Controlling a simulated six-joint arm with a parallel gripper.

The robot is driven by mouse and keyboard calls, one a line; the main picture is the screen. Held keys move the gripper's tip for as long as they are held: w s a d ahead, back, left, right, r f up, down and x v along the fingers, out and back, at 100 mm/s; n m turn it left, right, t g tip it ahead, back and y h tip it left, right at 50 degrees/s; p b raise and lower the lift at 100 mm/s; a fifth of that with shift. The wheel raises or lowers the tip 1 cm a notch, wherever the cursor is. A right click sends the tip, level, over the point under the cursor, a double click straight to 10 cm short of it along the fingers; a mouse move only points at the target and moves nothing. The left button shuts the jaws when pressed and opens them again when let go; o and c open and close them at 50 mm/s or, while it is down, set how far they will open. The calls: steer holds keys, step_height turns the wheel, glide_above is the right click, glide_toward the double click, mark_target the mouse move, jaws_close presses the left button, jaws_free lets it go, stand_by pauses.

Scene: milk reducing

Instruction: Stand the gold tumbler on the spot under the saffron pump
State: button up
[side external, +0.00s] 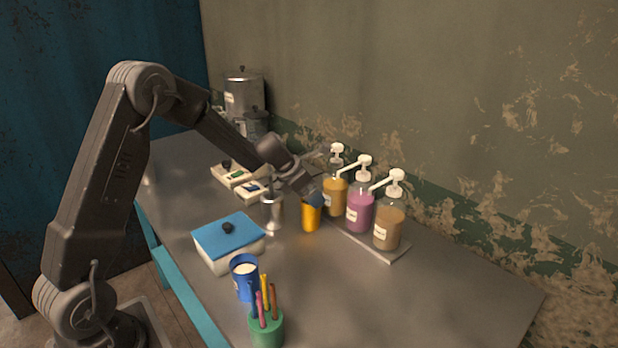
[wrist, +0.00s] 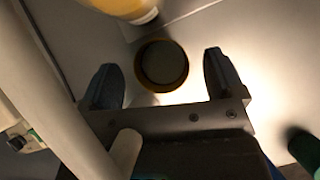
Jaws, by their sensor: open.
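The gold tumbler (side external: 311,219) stands upright on the grey worktop, just in front of the saffron pump bottle (side external: 335,198). In the wrist view I look down into the tumbler's round, dark mouth (wrist: 163,65); the lower part of an amber bottle (wrist: 127,8) shows at the top edge. My gripper (side external: 313,199) is open, tilted down over the tumbler's top. In the wrist view its two fingers are on either side of the tumbler, with gaps visible (wrist: 163,80). The saffron pump's spout and the spot under it are not clearly visible, partly behind my gripper.
A pink bottle (side external: 360,212) and a brown bottle (side external: 389,228) share the pale board (side external: 394,252). A metal cup (side external: 272,212) stands left of the tumbler. A blue-lidded box (side external: 228,238), blue mug (side external: 243,280) and green pencil cup (side external: 267,330) are nearer. The front right worktop is clear.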

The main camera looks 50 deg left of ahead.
steer(key=shift+r, duration=2.75)
steer(key=s+d+r+m+g, duration=0.1)
steer(key=s+d+r+m, duration=0.45)
steer(key=s+m, duration=0.35)
steer(key=s+d+r+m, duration=0.4)
steer(key=s+d+m, duration=0.3)
steer(key=s+m, duration=0.2)
steer(key=s+d+m+y, duration=0.1)
steer(key=s+d+m, duration=0.1)
steer(key=s+m, duration=1.3)
steer(key=shift+d+y, duration=0.3)
steer(key=shift+y, duration=0.1)
